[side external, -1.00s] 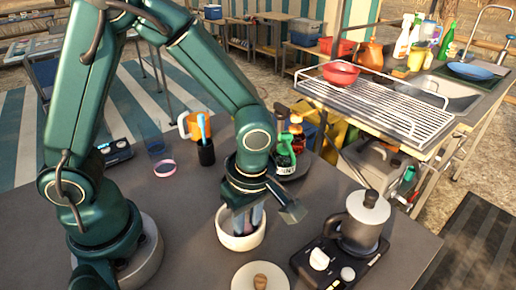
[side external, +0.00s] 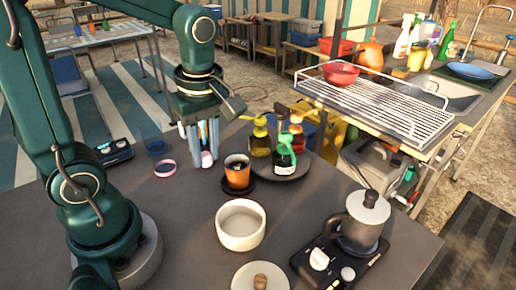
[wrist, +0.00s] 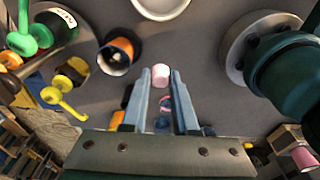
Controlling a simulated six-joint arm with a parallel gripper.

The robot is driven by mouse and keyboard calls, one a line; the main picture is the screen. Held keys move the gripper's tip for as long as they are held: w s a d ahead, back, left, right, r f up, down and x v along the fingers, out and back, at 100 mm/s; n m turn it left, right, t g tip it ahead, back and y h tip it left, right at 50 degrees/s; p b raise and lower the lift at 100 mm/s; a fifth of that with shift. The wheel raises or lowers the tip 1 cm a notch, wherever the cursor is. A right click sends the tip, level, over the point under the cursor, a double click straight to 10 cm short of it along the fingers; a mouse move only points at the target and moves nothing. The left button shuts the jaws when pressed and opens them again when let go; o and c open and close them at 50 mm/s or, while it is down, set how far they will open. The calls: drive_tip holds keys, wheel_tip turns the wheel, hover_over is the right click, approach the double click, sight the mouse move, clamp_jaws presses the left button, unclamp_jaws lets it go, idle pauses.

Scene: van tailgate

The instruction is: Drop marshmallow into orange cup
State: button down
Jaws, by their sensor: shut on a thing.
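My gripper (side external: 203,160) is shut on a small pale pink-white marshmallow (side external: 207,159), held between the fingertips. The marshmallow also shows between the fingertips in the wrist view (wrist: 161,75). The orange cup (side external: 238,177) stands upright on a dark saucer (side external: 250,190), just right of my gripper in the side view. In the wrist view the orange cup (wrist: 119,42) is left of and beyond the fingertips, with a dark inside and a small light spot in it. The marshmallow is beside the cup, apart from it, not over its opening.
A white bowl (side external: 241,222) stands in front of the cup, with a lid (side external: 260,279) nearby. Bottles (side external: 285,152) stand on a round tray behind the cup. A coffee pot (side external: 359,222) stands at the right. A pink ring (side external: 165,168) lies at the left.

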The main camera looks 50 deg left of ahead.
drive_tip(key=shift+a+r, duration=0.2)
drive_tip(key=shift+a, duration=0.1)
drive_tip(key=shift+s, duration=0.1)
drive_tip(key=shift+r, duration=0.1)
drive_tip(key=w+r, duration=0.6)
drive_tip(key=w, duration=0.1)
wheel_tip(320, 180, down, 6)
drive_tip(key=shift+w+d+f, duration=0.2)
drive_tip(key=shift+w+d, duration=0.1)
drive_tip(key=shift+w, duration=0.15)
idle(0.3)
drive_tip(key=c, duration=0.6)
unclamp_jaws()
